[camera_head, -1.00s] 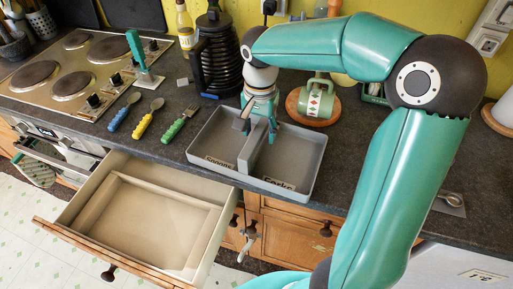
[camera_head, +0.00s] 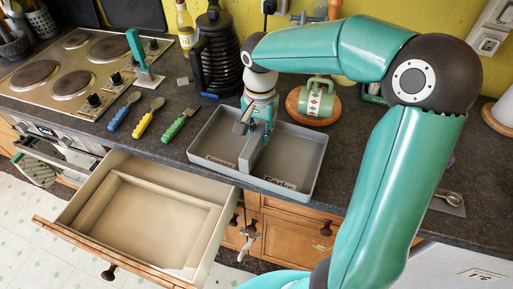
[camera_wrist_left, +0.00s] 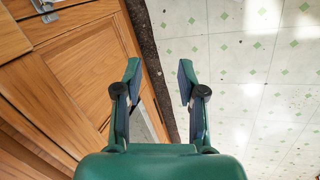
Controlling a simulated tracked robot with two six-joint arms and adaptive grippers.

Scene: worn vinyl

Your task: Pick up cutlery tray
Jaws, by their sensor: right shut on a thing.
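The grey cutlery tray (camera_head: 298,158) rests on the dark counter, just behind the open drawer. It has two empty compartments, labelled "Spoons" on the left and apparently "Forks" on the right, with a raised divider between them. My right gripper (camera_head: 253,133) comes down from above and is shut on the tray at this divider; its fingertips partly hide it. My left gripper (camera_wrist_left: 157,85) shows only in the left wrist view, with its fingers apart and nothing between them, above the floor beside wooden cupboard fronts.
A blue spoon (camera_head: 124,111), a yellow spoon (camera_head: 148,118) and a green fork (camera_head: 180,124) lie left of the tray. The open, empty drawer (camera_head: 150,220) juts out in front.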

